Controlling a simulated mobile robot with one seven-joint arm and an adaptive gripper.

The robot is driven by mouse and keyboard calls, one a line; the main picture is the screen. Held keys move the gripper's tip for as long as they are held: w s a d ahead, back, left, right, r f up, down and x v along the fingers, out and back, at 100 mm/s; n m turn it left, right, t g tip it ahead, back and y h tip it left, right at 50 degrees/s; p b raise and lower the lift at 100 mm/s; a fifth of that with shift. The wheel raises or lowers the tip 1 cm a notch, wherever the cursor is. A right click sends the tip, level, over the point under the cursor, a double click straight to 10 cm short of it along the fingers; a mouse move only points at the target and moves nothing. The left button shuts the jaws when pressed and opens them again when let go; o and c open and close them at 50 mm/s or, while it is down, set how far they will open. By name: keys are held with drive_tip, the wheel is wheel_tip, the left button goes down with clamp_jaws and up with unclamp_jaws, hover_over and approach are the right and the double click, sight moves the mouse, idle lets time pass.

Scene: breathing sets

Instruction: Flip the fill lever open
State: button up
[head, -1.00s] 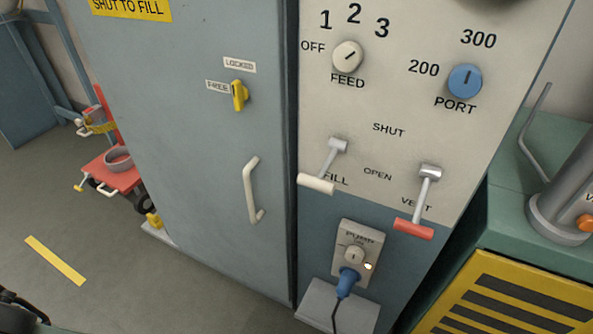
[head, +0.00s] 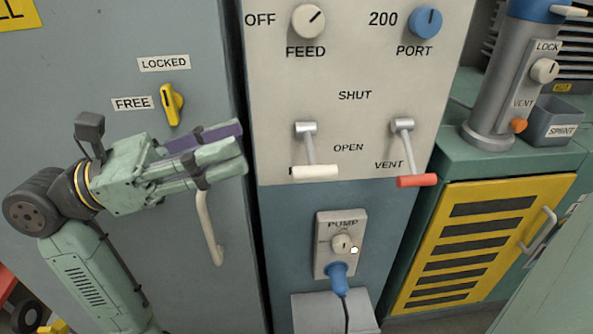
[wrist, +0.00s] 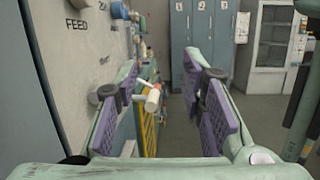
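The fill lever (head: 316,172) is on the light panel, with a grey pivot and arm and a white cylindrical handle. Its handle is below the pivot, near the OPEN mark, and covers most of the FILL label. SHUT is printed higher up. My gripper (head: 240,148) is left of the lever, in front of the blue-grey door, with its fingers pointing right toward the panel and apart from the lever. In the wrist view the purple-padded fingers (wrist: 162,78) are spread and empty. The white handle (wrist: 152,100) shows beyond them, nearer the left finger.
The red-handled vent lever (head: 417,181) is just right of the fill lever. The door handle (head: 209,228) is below my fingers, and a yellow latch (head: 172,104) is above them. The pump switch (head: 341,244) with its blue plug is lower down.

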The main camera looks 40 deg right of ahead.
sight(328, 177)
drive_tip(key=d+f+y, duration=0.3)
drive_tip(key=d+f, duration=0.1)
drive_tip(key=f, duration=0.3)
drive_tip(key=p+x, duration=0.1)
drive_tip(key=x, duration=0.9)
drive_tip(key=shift+w+d+r, duration=0.1)
drive_tip(key=shift+d, duration=0.2)
drive_tip(key=shift+c, duration=0.3)
clamp_jaws()
drive_tip(key=shift+m, duration=0.3)
